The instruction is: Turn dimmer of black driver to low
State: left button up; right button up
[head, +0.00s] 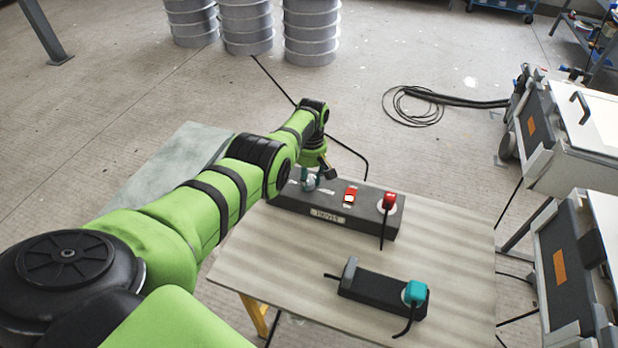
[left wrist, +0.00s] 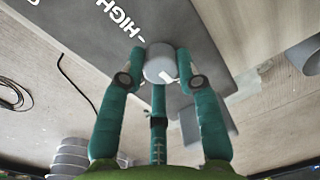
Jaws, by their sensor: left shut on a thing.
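The black driver (head: 335,211) is a long dark box with a "DRIVER" label near the far edge of the table. My left gripper (head: 311,182) is over its left end. In the left wrist view, the green fingers of the left gripper (left wrist: 162,82) are shut on the grey round dimmer knob (left wrist: 160,65), which has a white mark. The word "HIGH" is printed on the driver's top (left wrist: 118,22) beside the knob. The driver also carries a red switch (head: 350,194) and a red plug (head: 389,201) with a black cable. My right gripper is not in view.
A dark power strip (head: 370,289) with a teal plug (head: 415,293) lies on the front of the wooden table (head: 275,262). White-topped machines (head: 590,120) stand at the right. A coiled black cable (head: 415,105) and stacked grey cylinders (head: 312,30) are on the floor beyond.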

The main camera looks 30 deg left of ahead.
aim_at(311, 179)
pick_arm(q)
jog(key=shift+w, duration=0.1)
jog(key=o, duration=1.1)
jog(key=shift+o, duration=0.2)
jog(key=shift+r, duration=1)
notch_tip(311, 179, up, 10)
jog(key=shift+w, duration=0.35)
